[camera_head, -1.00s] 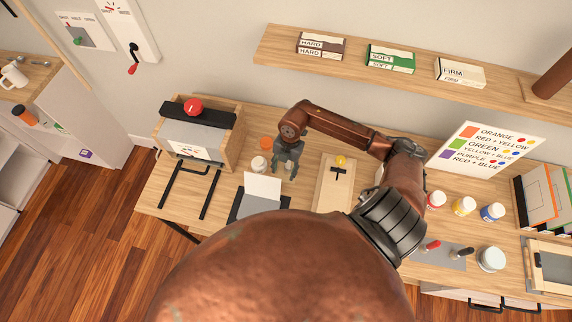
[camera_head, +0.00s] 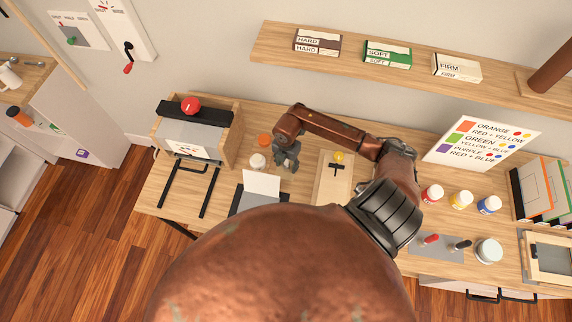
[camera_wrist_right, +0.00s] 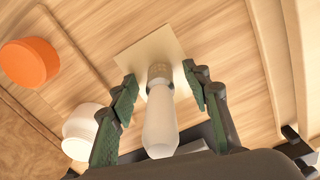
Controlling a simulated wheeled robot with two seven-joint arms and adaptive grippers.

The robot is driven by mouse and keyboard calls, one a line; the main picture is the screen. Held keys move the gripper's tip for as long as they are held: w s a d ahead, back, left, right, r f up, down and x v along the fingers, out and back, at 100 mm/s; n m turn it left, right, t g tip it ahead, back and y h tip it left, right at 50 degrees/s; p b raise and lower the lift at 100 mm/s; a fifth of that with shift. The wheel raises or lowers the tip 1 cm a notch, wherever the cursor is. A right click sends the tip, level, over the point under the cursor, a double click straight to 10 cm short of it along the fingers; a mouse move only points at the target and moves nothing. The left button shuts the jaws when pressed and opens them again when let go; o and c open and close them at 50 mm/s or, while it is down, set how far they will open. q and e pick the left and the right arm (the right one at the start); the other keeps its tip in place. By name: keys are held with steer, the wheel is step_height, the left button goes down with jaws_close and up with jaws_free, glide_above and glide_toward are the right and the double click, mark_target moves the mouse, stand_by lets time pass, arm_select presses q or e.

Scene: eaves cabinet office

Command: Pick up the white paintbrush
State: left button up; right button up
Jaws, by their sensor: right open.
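The white paintbrush (camera_wrist_right: 160,125) shows in the right wrist view as a rounded white handle with a tan collar at its far end, over a cream square piece (camera_wrist_right: 150,52). I cannot tell whether that piece is its bristles or something under it. My right gripper (camera_wrist_right: 158,88) is open, with one green-padded finger on each side of the brush and gaps between. In the head view the right gripper (camera_head: 286,160) is low over the table, and the brush cannot be made out there. My left gripper is not in view.
An orange round piece (camera_wrist_right: 28,62) and a white jar (camera_wrist_right: 82,130) lie close left of the gripper. A wooden board (camera_head: 333,180) is to its right. A wooden press-like box (camera_head: 198,135) stands left. Paint jars (camera_head: 460,200) stand further right on the table.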

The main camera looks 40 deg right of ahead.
steer(key=shift+c, duration=0.2)
jaws_close()
stand_by(0.3)
step_height(320, 180, up, 10)
steer(key=shift+r+b, duration=0.1)
steer(key=shift+b, duration=0.25)
